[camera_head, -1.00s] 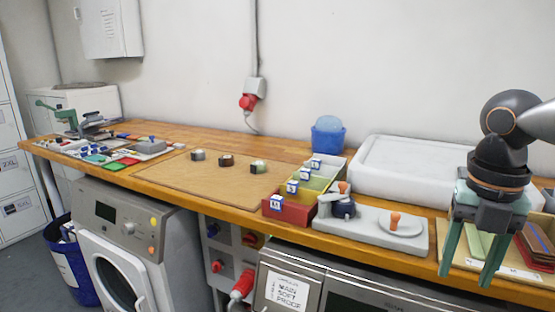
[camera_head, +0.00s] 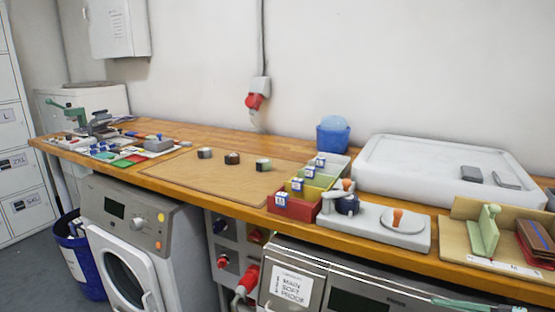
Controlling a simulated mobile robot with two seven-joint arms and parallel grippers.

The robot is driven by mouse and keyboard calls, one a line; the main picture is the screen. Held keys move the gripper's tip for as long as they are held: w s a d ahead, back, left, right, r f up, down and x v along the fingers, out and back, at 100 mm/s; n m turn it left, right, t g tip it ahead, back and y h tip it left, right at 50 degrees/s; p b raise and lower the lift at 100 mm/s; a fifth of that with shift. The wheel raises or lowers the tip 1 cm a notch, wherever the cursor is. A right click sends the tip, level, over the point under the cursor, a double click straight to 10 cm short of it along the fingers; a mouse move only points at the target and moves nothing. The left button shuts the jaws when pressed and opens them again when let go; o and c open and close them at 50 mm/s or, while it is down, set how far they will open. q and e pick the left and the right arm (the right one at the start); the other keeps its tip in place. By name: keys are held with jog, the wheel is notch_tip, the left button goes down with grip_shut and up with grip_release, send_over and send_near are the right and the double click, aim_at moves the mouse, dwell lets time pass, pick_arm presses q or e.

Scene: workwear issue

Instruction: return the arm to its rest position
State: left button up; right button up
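My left gripper is not in view.
The space above the worktop is clear.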

jog(key=s+a+f+m+t+h, duration=0.2)
jog(key=s+f+m+h, duration=0.1)
jog(key=f+m, duration=0.5)
jog(key=s+a+f+m+t+h, duration=0.1)
jog(key=s+f+m+h, duration=0.3)
jog(key=f, duration=0.6)
jog(key=s+a+f+m+g, duration=0.2)
jog(key=s+a+f+m, duration=0.15)
jog(key=a, duration=0.45)
jog(key=s+a+f+m+g, duration=0.2)
jog(key=s+a+f+m, duration=0.15)
jog(key=a, duration=0.35)
pick_arm(q)
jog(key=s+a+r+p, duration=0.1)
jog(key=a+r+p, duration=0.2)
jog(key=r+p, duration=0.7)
jog(key=p, duration=0.4)
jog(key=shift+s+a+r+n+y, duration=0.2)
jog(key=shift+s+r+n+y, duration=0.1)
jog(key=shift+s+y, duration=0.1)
pick_arm(e)
jog(key=s+d+r, duration=0.2)
jog(key=d+r, duration=0.1)
jog(key=r, duration=0.6)
jog(key=shift+s+r+t+h, duration=0.25)
jog(key=shift+r+t+h, duration=0.05)
jog(key=shift+t+h, duration=0.1)
jog(key=shift+d, duration=0.1)
jog(key=shift+c, duration=0.2)
